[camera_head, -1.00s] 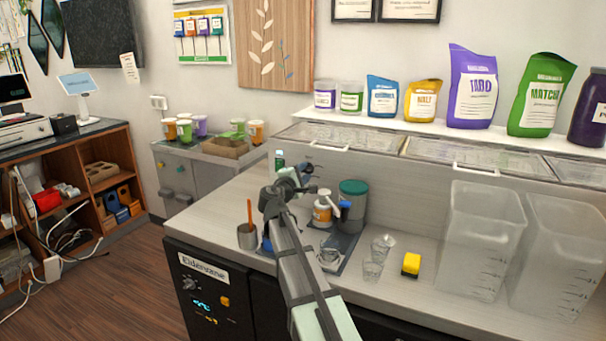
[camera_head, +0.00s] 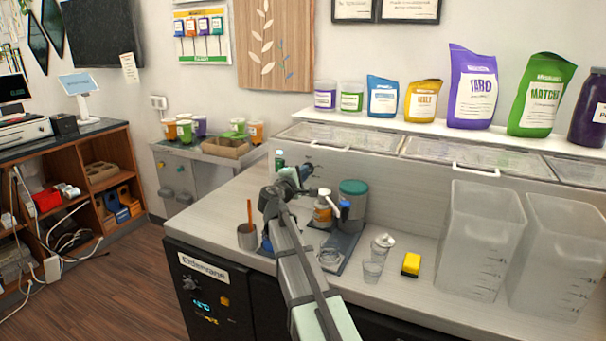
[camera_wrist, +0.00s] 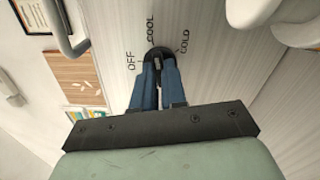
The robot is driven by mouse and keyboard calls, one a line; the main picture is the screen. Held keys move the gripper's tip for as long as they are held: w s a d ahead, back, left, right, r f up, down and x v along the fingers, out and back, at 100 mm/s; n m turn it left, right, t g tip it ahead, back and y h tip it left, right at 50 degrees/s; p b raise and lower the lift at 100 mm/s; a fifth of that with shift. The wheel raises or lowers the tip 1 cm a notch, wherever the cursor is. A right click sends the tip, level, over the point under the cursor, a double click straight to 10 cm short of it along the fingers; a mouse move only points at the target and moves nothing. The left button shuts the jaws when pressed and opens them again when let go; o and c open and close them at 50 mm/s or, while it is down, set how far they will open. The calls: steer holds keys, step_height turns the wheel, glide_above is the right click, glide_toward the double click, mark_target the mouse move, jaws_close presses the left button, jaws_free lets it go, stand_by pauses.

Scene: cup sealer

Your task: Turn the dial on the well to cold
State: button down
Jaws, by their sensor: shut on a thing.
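The dial (camera_wrist: 158,54) is a small dark round knob on the pale front panel of the well (camera_wrist: 215,60). In the wrist view the labels OFF, COOL and COLD stand around it, OFF at left, COOL above and COLD at upper right. My gripper (camera_wrist: 158,66) has its two blue fingers closed on the dial. The fingers cover much of it, and I cannot tell which label its pointer faces. In the head view my gripper (camera_head: 303,174) is at the left part of the well's front (camera_head: 400,180), and the dial is too small to make out.
On the counter below stand a pump bottle (camera_head: 323,210), a green-lidded canister (camera_head: 353,205), a metal cup with a stick (camera_head: 247,236), clear cups (camera_head: 373,268) and a yellow sponge (camera_head: 411,265). Tall clear bins (camera_head: 480,240) stand at right. A handle (camera_wrist: 68,30) shows in the wrist view.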

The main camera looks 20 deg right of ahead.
steer(key=m, duration=1.2)
steer(key=shift+m, duration=0.4)
stand_by(0.3)
steer(key=c, duration=1.2)
jaws_free()
steer(key=v, duration=1.3)
steer(key=shift+s+a, duration=0.25)
steer(key=shift+s, duration=0.05)
